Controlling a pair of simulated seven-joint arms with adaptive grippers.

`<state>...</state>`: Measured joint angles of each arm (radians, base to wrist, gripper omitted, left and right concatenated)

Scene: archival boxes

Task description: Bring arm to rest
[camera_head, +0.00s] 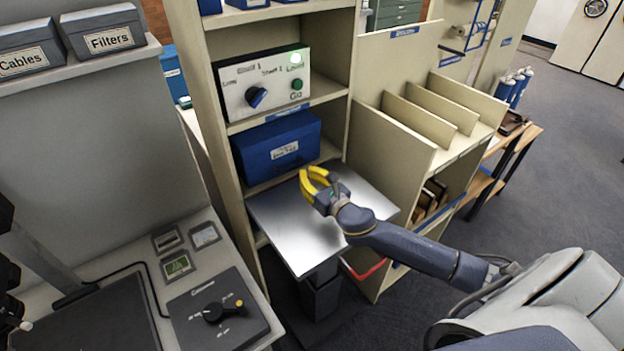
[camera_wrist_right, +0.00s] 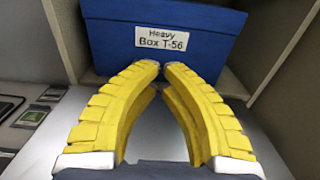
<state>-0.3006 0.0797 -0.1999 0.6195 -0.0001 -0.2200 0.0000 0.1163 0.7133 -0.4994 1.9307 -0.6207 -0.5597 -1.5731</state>
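My right arm comes in from the lower right in the head view. Its yellow-fingered right gripper (camera_head: 306,178) is over the metal platform (camera_head: 290,236), in front of the lower shelf bay. In the right wrist view the curved fingers of the right gripper (camera_wrist_right: 161,68) come together at their tips with nothing held between them. A blue box (camera_head: 279,144) sits in that bay behind the gripper. In the right wrist view the blue box (camera_wrist_right: 110,45) is labelled "Heavy Box T-56" and stands beyond the fingertips. My left gripper cannot be made out.
A control panel (camera_head: 264,82) with a blue knob and a lit green light sits above the blue box. A divided shelf unit (camera_head: 398,138) stands close to the right of the platform. A bench with a dial box (camera_head: 220,322) is at lower left. Open floor lies at upper right.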

